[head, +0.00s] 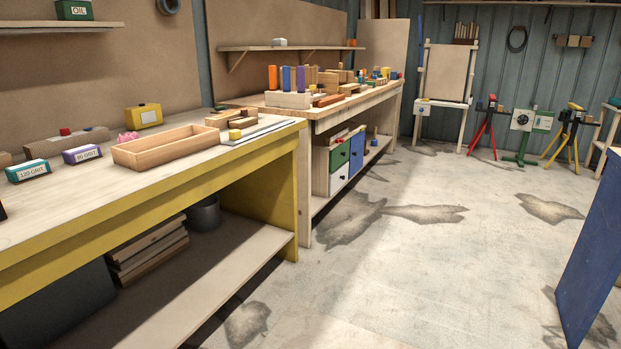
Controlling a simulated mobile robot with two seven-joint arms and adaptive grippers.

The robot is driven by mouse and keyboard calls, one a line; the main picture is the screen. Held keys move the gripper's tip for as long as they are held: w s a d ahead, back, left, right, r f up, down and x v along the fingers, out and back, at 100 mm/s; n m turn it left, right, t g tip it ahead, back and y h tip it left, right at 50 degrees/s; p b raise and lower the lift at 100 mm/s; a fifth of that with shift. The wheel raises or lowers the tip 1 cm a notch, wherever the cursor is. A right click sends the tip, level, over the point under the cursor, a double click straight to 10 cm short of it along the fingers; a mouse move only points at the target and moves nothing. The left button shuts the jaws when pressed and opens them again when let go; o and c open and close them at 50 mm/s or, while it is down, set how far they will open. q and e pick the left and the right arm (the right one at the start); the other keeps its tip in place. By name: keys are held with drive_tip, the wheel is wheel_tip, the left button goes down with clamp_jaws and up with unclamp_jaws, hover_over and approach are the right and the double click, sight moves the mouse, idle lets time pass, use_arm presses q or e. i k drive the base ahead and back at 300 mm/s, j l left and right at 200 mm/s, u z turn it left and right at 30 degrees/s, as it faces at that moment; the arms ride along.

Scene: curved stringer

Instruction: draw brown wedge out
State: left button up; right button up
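I cannot single out a brown wedge for sure. Several brown and tan wooden pieces stand on the far workbench (345,106), small and partly hiding one another. A reddish-brown strip (328,100) lies near that bench's front edge; its exact shape is too small to tell. A pale block (289,99) next to it has orange, blue and purple upright pieces at it. Neither of my grippers is in view.
The near yellow-edged workbench (60,205) fills the left, with a wooden tray (165,154), grit boxes (82,154) and a yellow box (144,115). A blue panel (592,265) stands at right. The stained floor (430,255) between is open.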

sight(243, 111)
drive_tip(key=i+l, duration=0.9)
drive_tip(key=k+l+z, duration=0.05)
drive_tip(key=l, duration=0.1)
